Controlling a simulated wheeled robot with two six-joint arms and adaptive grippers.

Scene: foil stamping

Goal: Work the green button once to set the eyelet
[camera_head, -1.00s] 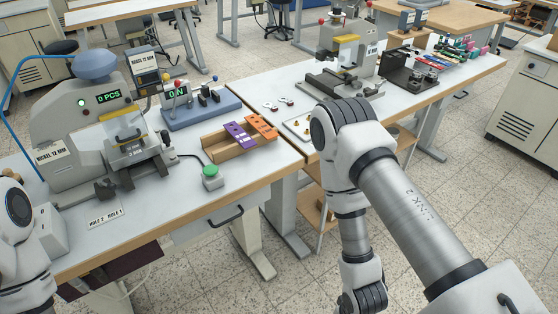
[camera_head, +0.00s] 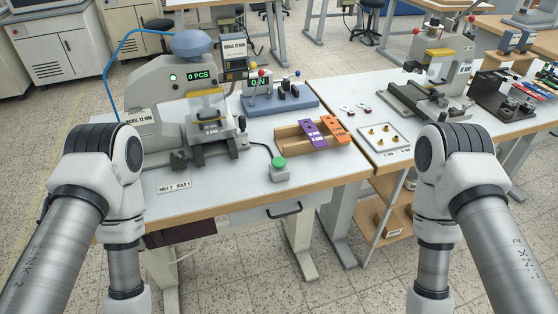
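The green button (camera_head: 279,163) sits on a small grey box on the table, near its front edge, with a black cable running back toward the press. The grey eyelet press (camera_head: 160,98) stands to its left, with a blue-grey dome on top and a yellow-edged guard. Its green display (camera_head: 198,76) reads 0 PCS. Whether an eyelet or workpiece lies under the guard is too small to tell. My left arm is at the left and my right arm at the right, both in front of the table. Neither gripper is in the frame.
A wooden holder (camera_head: 290,142) with purple and orange strips stands behind and right of the button. A white tray (camera_head: 400,146) with several brass pieces lies further right. A tag (camera_head: 174,186) lies front left. A second press (camera_head: 444,70) stands at the right. The tabletop around the button is clear.

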